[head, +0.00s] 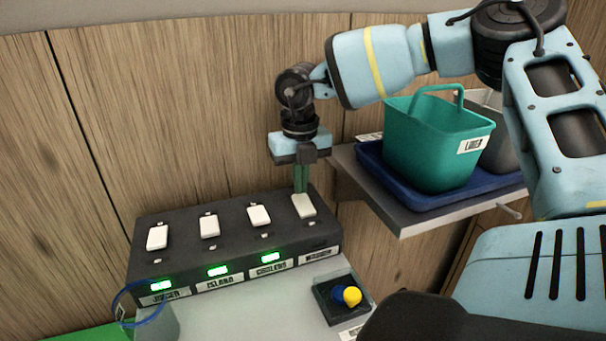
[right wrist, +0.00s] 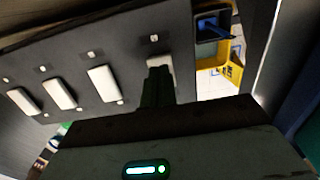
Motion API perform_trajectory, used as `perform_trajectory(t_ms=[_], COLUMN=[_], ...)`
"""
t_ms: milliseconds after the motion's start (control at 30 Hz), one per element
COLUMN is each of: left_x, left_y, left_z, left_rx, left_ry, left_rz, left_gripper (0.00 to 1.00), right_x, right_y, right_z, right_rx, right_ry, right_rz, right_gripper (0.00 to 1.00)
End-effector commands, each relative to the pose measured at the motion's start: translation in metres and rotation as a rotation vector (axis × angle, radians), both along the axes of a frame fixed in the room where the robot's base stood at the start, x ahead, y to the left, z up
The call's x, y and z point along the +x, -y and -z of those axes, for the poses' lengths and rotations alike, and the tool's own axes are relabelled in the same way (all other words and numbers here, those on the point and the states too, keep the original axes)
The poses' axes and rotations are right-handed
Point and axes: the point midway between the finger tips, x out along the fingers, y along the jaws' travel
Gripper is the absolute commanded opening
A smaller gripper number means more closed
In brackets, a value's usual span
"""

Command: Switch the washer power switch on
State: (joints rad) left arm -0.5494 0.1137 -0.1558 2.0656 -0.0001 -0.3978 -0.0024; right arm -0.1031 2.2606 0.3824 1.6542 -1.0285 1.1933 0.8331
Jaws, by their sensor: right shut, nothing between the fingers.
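A dark switch panel (head: 185,255) stands against the wood wall with a row of white rocker switches. The rightmost white switch (head: 304,206) sits above a label that seems to read washer (head: 319,254); no green light shows there. My right gripper (head: 301,188) points down with shut, empty green fingers right at the upper part of this switch; I cannot tell if they touch it. In the right wrist view the fingers (right wrist: 157,92) cover part of the same switch (right wrist: 160,62). My left gripper is not in view.
The juicer (head: 160,285), island (head: 218,271) and coolers (head: 270,257) lights glow green. A teal bucket (head: 425,145) stands in a blue tray (head: 400,198) on a shelf close right of my gripper. A yellow knob (head: 352,297) sits in front of the panel.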

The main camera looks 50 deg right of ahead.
Motion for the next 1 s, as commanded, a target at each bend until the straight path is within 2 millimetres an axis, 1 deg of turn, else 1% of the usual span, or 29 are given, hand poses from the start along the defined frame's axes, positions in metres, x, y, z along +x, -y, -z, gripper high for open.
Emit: perform_trajectory(t_ms=[1000], left_x=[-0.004], left_y=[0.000], left_z=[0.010], left_rx=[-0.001], left_ry=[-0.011], left_rz=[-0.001], left_gripper=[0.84], right_x=[0.000], right_y=[0.000], right_z=[0.014], right_rx=[0.000], right_ry=[0.000], right_rz=[0.000], right_gripper=[0.00])
